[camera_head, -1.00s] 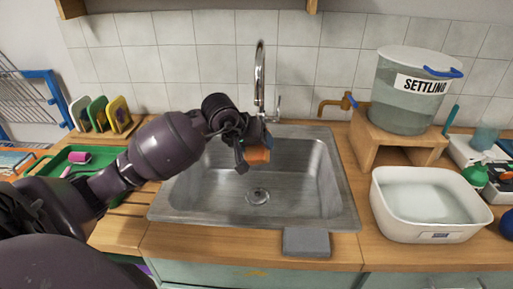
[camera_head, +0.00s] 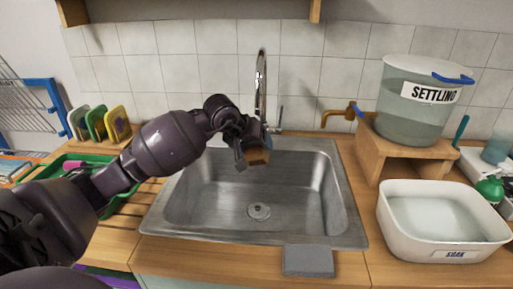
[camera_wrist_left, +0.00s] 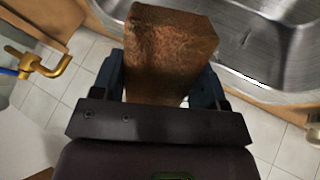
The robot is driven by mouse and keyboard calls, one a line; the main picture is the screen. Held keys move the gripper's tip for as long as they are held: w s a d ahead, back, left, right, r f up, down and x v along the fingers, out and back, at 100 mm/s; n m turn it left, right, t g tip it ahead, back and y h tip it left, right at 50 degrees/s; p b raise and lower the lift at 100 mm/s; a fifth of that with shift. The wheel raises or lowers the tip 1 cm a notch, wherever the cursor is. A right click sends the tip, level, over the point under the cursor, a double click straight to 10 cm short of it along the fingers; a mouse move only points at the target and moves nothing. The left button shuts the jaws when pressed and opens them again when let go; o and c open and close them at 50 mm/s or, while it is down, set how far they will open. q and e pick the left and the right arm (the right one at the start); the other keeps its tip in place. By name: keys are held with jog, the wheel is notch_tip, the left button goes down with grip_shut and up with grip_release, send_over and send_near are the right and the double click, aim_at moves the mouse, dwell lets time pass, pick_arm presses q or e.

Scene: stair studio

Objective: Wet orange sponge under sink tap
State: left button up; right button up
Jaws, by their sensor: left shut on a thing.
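My left gripper (camera_head: 250,143) reaches in from the left over the back of the steel sink (camera_head: 205,205), close to the tall curved tap (camera_head: 261,75). It is shut on the orange sponge (camera_head: 257,157), which now looks dark brown. In the left wrist view, the sponge (camera_wrist_left: 170,45) is a mottled brown block between the two blue-grey fingers of the left gripper (camera_wrist_left: 160,85). I cannot make out a water stream from the tap. The tap's outlet is partly hidden by the gripper. My right gripper is not in view.
The basin is otherwise empty around its drain (camera_head: 259,211). A brass tap (camera_head: 340,114), a SETTLING bucket (camera_head: 418,110) on a wooden stand (camera_head: 400,152) and a white tub (camera_head: 440,250) are right. A green tray (camera_head: 120,195) is left; a grey pad (camera_head: 308,262) lies at the front.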

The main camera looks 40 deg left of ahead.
aim_at(260, 160)
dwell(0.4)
pick_arm(q)
jog(key=shift+s+d, duration=0.15)
jog(key=shift+s, duration=0.05)
jog(key=shift+s+d+p, duration=0.45)
jog(key=shift+s+d, duration=0.35)
jog(key=shift+s, duration=0.3)
jog(key=shift+s+d, duration=0.85)
jog(key=shift+s, duration=0.2)
jog(key=shift+s+d+p, duration=0.35)
jog(key=shift+s+d, duration=0.2)
jog(key=shift+s, duration=0.25)
